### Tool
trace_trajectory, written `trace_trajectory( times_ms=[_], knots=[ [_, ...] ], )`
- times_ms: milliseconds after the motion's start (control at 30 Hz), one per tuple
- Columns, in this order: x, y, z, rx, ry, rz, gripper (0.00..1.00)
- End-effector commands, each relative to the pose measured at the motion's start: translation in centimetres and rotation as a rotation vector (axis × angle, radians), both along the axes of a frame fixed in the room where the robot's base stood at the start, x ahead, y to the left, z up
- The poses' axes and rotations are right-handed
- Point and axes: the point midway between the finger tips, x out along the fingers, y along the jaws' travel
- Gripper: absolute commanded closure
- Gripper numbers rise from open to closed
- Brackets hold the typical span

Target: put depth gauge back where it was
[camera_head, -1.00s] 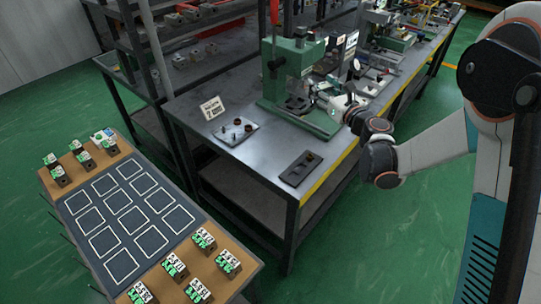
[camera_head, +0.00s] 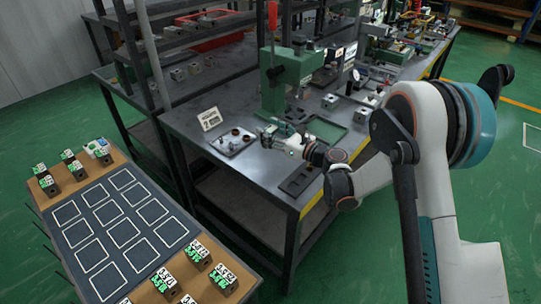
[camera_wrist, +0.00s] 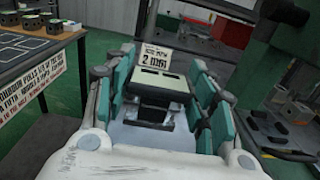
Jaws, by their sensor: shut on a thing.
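My gripper (camera_head: 268,133) is over the near workbench, just right of the pale plate with small round parts (camera_head: 234,140). In the wrist view my gripper (camera_wrist: 162,78) has its teal finger pads on both sides of a blocky thing (camera_wrist: 160,90) with a pale top, dark slots and a dark lower part. It is shut on this thing, which I take for the depth gauge; its sides are partly hidden by the fingers. In the head view the held thing is too small to make out. A dark tray with recesses (camera_head: 300,180) lies at the bench's front edge.
A sign (camera_head: 209,118) stands behind the pale plate; it also shows ahead in the wrist view (camera_wrist: 155,56). A green press (camera_head: 284,80) rises behind my gripper. A table with outlined squares (camera_head: 125,225) and several small blocks stands at left.

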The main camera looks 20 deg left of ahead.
Motion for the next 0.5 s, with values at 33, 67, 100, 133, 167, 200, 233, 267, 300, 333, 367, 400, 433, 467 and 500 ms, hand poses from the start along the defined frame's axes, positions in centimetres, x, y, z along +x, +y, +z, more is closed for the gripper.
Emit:
trace_trajectory(
  times_ms=[33, 67, 100, 133, 167, 200, 233, 267, 300, 333, 367, 400, 433, 467, 500],
  knots=[
    [0.1, 0.0, -1.5, 0.0, 0.0, 0.0, 0.81],
    [0.0, 0.0, -2.0, 0.0, 0.0, 0.0, 0.81],
    [0.0, 0.0, -2.6, 0.0, 0.0, 0.0, 0.81],
    [0.0, 0.0, -3.0, 0.0, 0.0, 0.0, 0.81],
    [0.0, 0.0, -3.3, 0.0, 0.0, 0.0, 0.81],
    [0.0, 0.0, -3.6, 0.0, 0.0, -0.001, 0.81],
    [0.0, 0.0, -3.8, 0.0, 0.0, -0.001, 0.81],
    [0.0, 0.0, -3.9, 0.0, 0.0, -0.001, 0.81],
    [0.0, 0.0, -4.0, 0.0, 0.0, -0.001, 0.81],
    [0.0, 0.0, -4.1, 0.0, 0.0, -0.001, 0.81],
    [0.0, 0.0, -4.3, 0.0, 0.0, -0.001, 0.81],
    [0.0, 0.0, -4.7, 0.0, 0.0, -0.001, 0.81],
    [0.0, 0.0, -5.0, 0.0, 0.0, -0.001, 0.81],
    [0.0, 0.0, -5.4, 0.0, 0.0, -0.001, 0.81],
    [0.0, 0.0, -6.0, 0.0, 0.0, -0.001, 0.81]
  ],
)
